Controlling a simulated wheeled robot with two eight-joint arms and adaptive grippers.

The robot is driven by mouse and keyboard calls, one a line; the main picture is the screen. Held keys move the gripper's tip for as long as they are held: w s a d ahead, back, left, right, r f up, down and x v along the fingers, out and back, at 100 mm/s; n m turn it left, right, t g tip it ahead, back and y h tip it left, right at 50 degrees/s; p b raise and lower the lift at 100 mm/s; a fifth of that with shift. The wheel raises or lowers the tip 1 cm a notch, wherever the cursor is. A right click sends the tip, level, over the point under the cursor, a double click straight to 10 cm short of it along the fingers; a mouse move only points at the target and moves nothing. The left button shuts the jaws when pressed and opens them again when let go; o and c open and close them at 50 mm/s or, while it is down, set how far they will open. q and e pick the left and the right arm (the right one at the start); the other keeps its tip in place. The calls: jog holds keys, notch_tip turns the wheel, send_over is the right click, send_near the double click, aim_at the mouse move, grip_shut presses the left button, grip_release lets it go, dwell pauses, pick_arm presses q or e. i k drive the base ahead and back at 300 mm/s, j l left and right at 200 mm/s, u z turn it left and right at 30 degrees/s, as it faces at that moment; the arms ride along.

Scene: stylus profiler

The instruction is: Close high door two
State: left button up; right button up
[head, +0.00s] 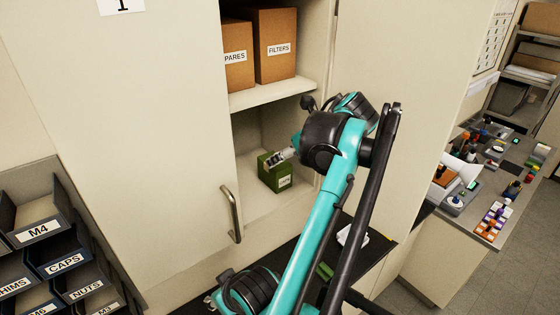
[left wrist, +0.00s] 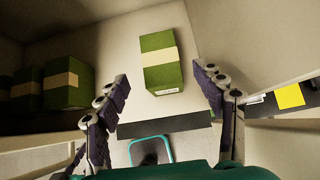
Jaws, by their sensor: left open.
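The high cabinet's left door (head: 135,120), marked 1, covers the left side and has a metal handle (head: 233,213) at its right edge. To the right of the open compartment, a pale panel (head: 415,70) stands swung outward, which looks like door two; I see no handle on it. My left gripper (head: 280,157) is inside the opening by a green box (head: 275,172), partly hidden by my arm. In the left wrist view the left gripper (left wrist: 161,78) is open, with a green box (left wrist: 160,62) beyond its fingers and nothing held. My right gripper is out of view.
Brown boxes (head: 275,45) stand on the upper shelf (head: 270,92). Several green boxes (left wrist: 68,80) show at the left of the wrist view. Labelled bins (head: 45,235) stand at lower left. A cluttered bench (head: 430,250) lies right, beyond the panel.

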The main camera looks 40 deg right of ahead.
aim_at(422, 56)
jog(key=k+j, duration=0.1)
jog(key=k, duration=0.9)
